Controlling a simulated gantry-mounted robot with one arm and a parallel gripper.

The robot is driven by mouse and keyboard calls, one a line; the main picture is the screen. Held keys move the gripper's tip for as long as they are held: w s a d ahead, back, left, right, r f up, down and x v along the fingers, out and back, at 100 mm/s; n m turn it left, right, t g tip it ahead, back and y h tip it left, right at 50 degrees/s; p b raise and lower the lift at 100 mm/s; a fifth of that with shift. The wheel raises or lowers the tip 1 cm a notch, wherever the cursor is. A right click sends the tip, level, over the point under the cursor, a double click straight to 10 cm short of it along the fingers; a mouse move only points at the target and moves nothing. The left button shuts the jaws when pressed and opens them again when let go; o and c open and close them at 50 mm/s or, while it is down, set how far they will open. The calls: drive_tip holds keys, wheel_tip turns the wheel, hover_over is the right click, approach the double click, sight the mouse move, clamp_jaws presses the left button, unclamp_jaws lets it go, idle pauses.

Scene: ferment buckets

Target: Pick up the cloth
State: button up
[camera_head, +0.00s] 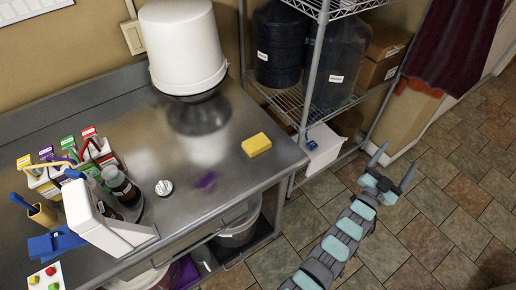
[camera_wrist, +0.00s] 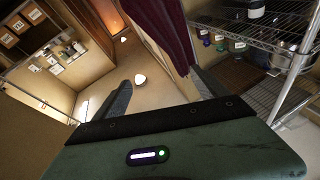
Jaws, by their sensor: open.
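I cannot tell for certain which thing is the cloth. A small purple patch (camera_head: 206,180) lies flat on the steel counter, and I cannot tell if it is fabric or a stain. A purple item (camera_head: 185,272) shows partly on the shelf under the counter, mostly hidden by the counter edge. A blue item (camera_head: 55,243) lies at the counter's left front. My gripper (camera_head: 393,164) is open and empty, above the tiled floor to the right of the counter. Its fingers also show in the wrist view (camera_wrist: 160,88), with nothing between them.
The steel counter (camera_head: 225,120) holds a white bucket (camera_head: 182,45), a yellow sponge (camera_head: 257,144), a round white dial (camera_head: 164,187), bottles and a white device (camera_head: 92,215). A wire rack (camera_head: 283,98) with dark containers stands behind. A dark red curtain (camera_head: 455,45) hangs at the right.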

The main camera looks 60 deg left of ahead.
drive_tip(key=a+f+g+h+b, duration=0.15)
drive_tip(key=a+f+g, duration=0.3)
drive_tip(key=a, duration=0.85)
drive_tip(key=a+f+g+b, duration=0.25)
drive_tip(key=a+g, duration=0.35)
drive_tip(key=a, duration=0.6)
wheel_tip(320, 180, up, 9)
drive_tip(key=g+h+b, duration=0.3)
drive_tip(key=g+h, duration=0.3)
drive_tip(key=g, duration=0.4)
hover_over(257, 142)
drive_tip(key=shift+t, duration=0.25)
drive_tip(key=f, duration=0.1)
drive_tip(key=f+p, duration=0.1)
drive_tip(key=f, duration=0.3)
drive_tip(key=shift+s+d+f, duration=0.2)
drive_tip(key=shift+d+f, duration=0.05)
drive_tip(key=shift+d, duration=0.1)
drive_tip(key=shift+a+f+p, duration=0.15)
drive_tip(key=shift+f+p, duration=0.4)
drive_tip(key=shift+f, duration=0.1)
drive_tip(key=shift+w+a+f+p, duration=0.15)
drive_tip(key=shift+f+p, duration=0.35)
drive_tip(key=shift+f, duration=1.65)
drive_tip(key=c, duration=1.6)
